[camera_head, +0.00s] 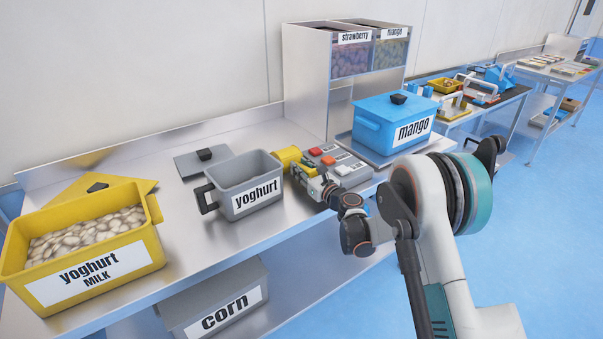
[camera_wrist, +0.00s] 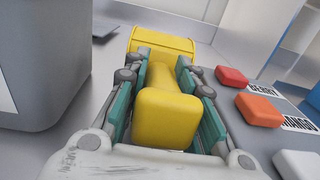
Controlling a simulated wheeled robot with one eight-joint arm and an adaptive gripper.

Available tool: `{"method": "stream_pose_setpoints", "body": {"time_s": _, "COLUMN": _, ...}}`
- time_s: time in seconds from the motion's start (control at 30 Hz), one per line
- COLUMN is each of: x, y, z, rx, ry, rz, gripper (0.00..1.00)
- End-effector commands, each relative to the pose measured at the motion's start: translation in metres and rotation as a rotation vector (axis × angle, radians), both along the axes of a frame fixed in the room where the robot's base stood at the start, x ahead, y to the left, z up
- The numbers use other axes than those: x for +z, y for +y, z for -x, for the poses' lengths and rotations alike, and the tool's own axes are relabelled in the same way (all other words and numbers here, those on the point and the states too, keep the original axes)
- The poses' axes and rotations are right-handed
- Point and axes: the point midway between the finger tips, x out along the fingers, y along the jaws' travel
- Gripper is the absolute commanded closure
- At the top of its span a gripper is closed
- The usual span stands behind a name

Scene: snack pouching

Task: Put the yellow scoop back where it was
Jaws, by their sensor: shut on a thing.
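The yellow scoop (camera_head: 289,156) is at the steel table, between the grey yoghurt container and the button panel. In the wrist view, my gripper (camera_wrist: 165,95) is shut on the scoop's yellow handle (camera_wrist: 165,118), with a finger on each side. The scoop's wider head (camera_wrist: 162,42) points away from my gripper. In the head view my gripper (camera_head: 312,175) reaches in from the right, low over the table. I cannot tell whether the scoop touches the table.
The grey yoghurt container (camera_head: 249,190) stands open just left of the scoop. The button panel (camera_head: 340,165) with red, orange and white buttons is close on the right. A blue mango box (camera_head: 370,128) stands behind it. A yellow yoghurt milk container (camera_head: 95,275) is at the left.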

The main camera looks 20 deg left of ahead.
Motion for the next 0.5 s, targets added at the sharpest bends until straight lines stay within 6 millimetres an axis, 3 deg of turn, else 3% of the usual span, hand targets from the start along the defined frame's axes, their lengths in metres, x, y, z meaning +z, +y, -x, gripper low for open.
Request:
{"method": "stream_pose_setpoints", "body": {"time_s": 0.37, "x": -0.0053, "y": 0.0000, "z": 0.0001, "rx": 0.000, "ry": 0.000, "rz": 0.000, "gripper": 0.99}}
{"method": "stream_pose_setpoints", "body": {"time_s": 0.4, "x": -0.0053, "y": 0.0000, "z": 0.0001, "rx": 0.000, "ry": 0.000, "rz": 0.000, "gripper": 0.71}}
{"method": "stream_pose_setpoints", "body": {"time_s": 0.47, "x": -0.0046, "y": 0.0000, "z": 0.0001, "rx": 0.000, "ry": 0.000, "rz": 0.000, "gripper": 0.57}}
{"method": "stream_pose_setpoints", "body": {"time_s": 0.5, "x": -0.0045, "y": 0.0000, "z": 0.0001, "rx": 0.000, "ry": 0.000, "rz": 0.000, "gripper": 0.55}}
